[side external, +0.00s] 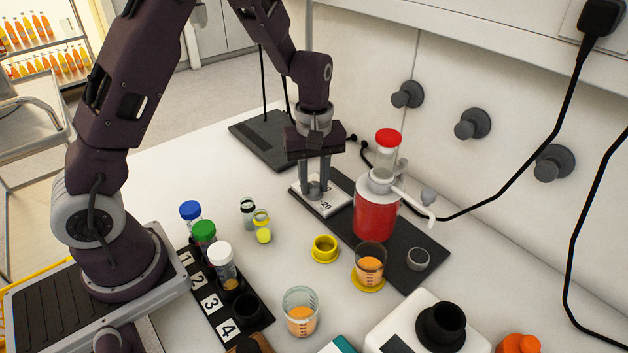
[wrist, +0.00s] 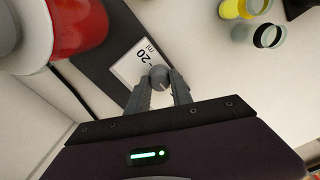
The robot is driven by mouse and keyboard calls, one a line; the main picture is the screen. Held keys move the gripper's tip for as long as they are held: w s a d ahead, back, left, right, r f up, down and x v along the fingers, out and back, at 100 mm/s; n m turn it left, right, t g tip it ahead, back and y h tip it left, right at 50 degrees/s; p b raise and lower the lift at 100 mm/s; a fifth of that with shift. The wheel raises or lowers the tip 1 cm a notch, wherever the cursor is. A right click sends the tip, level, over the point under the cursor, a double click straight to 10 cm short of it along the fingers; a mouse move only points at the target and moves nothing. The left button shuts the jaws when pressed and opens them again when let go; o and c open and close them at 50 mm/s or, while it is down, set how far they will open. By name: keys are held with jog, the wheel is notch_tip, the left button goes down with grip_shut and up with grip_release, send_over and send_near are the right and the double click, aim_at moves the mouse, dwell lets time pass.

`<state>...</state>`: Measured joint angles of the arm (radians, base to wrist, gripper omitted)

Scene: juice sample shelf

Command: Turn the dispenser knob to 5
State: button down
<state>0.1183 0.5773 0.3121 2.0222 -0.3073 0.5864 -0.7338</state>
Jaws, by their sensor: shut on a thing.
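The dispenser is a red bottle (side external: 376,212) with a clear top, a red cap and a white side spout; its red body also shows at the upper left of the wrist view (wrist: 78,30). The grey knob (side external: 315,190) sits on a white dial plate (side external: 325,205) on the black base. The plate reads "20", and "20 ml" shows in the wrist view (wrist: 130,62). My gripper (side external: 315,188) points down with its fingers shut on the knob, which also shows between the fingertips in the wrist view (wrist: 159,77). Most other dial markings are hidden, and I cannot tell the knob's setting.
Another beaker (side external: 300,312) is nearer the front. A numbered black rack (side external: 213,303) holds capped vials at the left. A white device (side external: 425,325) stands at the front right.

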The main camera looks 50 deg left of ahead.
aim_at(314, 185)
jog(key=c, duration=1.1)
grip_release()
jog(key=shift+c, duration=0.2)
notch_tip(314, 185, up, 7)
jog(key=shift+r, duration=0.1)
jog(key=s+d+r+m+t+h, duration=0.1)
jog(key=s+d+r+m+t, duration=0.25)
jog(key=s+r+m, duration=0.6)
jog(key=s+r+m+t+y, duration=0.1)
jog(key=s+r+m+t, duration=0.1)
jog(key=s, duration=1.1)
jog(key=shift+d+r+m, duration=0.3)
jog(key=shift+r+m, duration=0.15)
jog(key=shift+m, duration=0.3)
